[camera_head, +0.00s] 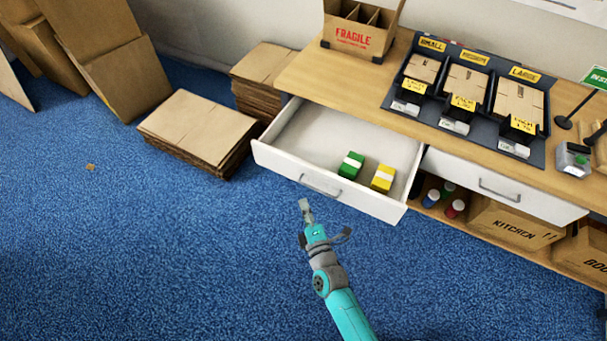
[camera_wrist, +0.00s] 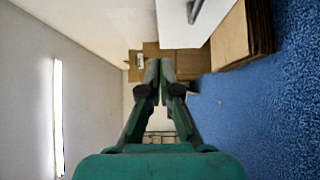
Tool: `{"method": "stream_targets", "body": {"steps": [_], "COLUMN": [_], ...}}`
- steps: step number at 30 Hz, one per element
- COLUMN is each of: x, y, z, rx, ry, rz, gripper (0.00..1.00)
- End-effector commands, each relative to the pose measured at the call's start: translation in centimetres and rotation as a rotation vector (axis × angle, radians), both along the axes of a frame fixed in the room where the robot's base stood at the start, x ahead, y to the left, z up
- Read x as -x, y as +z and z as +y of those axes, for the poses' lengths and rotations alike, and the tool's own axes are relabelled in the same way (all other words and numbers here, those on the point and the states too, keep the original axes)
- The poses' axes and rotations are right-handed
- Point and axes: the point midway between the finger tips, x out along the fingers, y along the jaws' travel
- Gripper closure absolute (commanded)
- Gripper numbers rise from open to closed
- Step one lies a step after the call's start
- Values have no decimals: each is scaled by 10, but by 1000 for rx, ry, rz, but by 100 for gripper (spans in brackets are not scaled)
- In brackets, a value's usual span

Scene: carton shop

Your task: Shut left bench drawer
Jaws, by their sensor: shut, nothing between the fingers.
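The left bench drawer (camera_head: 285,164) is white and stands pulled out from the wooden bench (camera_head: 308,77). A green-and-white block (camera_head: 351,165) and a yellow-and-white block (camera_head: 383,178) lie inside it, near its right end. Its grey bar handle (camera_head: 320,186) is on the front face. My gripper (camera_head: 304,203) is in front of the drawer, just below the handle in the head view; I cannot tell if it touches. In the wrist view my gripper (camera_wrist: 160,64) is shut and empty, and the white drawer front (camera_wrist: 185,28) shows at the top.
The right drawer (camera_head: 500,187) is closed. Below it are a KITCHEN carton (camera_head: 513,225) and several small bottles. Flat cardboard stacks (camera_head: 200,128) lie on the blue carpet (camera_head: 150,250) left of the drawer. The carpet in front of the bench is clear.

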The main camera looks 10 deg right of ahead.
Motion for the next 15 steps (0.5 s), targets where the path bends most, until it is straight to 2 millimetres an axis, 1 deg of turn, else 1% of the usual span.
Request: {"method": "stream_targets", "body": {"steps": [1,15], "x": [-8,-89], "y": [1,1], "z": [1,14], "rx": [0,-1], "ry": [-1,-1], "rz": [-2,-1], "gripper": [100,100]}}
